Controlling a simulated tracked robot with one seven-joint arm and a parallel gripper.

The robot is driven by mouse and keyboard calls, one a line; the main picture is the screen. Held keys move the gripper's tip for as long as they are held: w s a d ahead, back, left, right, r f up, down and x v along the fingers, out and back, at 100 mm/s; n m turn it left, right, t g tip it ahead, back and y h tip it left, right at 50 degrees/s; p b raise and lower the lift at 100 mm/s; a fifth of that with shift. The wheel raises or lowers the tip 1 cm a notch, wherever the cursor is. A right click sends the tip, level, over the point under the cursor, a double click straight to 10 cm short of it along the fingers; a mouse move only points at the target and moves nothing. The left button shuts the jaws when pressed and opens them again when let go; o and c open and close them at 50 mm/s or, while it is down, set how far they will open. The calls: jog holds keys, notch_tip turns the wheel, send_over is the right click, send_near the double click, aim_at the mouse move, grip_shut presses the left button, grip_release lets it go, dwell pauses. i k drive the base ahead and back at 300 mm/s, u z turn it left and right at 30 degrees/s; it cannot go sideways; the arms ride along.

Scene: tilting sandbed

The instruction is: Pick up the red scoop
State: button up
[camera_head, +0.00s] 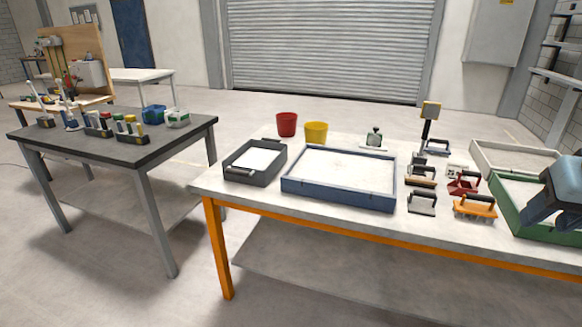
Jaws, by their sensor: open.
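The red scoop (463,187) is a small dark red tool with a black handle. It lies on the white table (330,222) among several hand tools, left of the green tray. My gripper (549,214) is at the right edge of the view, above the green tray and to the right of the scoop, apart from it. It looks open and empty, though the frame edge cuts off part of it.
The green-sided sand tray (508,211) is right of the scoop. An orange rake-like tool (475,207) lies just in front of it. Several dark-handled tools stand to its left, beside a blue-framed sand tray (335,193). A red bucket (287,124) and yellow bucket (316,132) stand behind.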

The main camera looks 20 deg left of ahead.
aim_at(465, 182)
jog(key=u, duration=0.35)
jog(key=k, duration=1)
jog(key=u, duration=0.65)
jog(key=i, duration=1.25)
jog(key=z, duration=0.6)
jog(key=i, duration=0.85)
jog(key=z, duration=1.05)
jog(key=i, duration=0.6)
jog(key=z, duration=0.4)
jog(key=k, duration=0.3)
jog(key=z, duration=0.05)
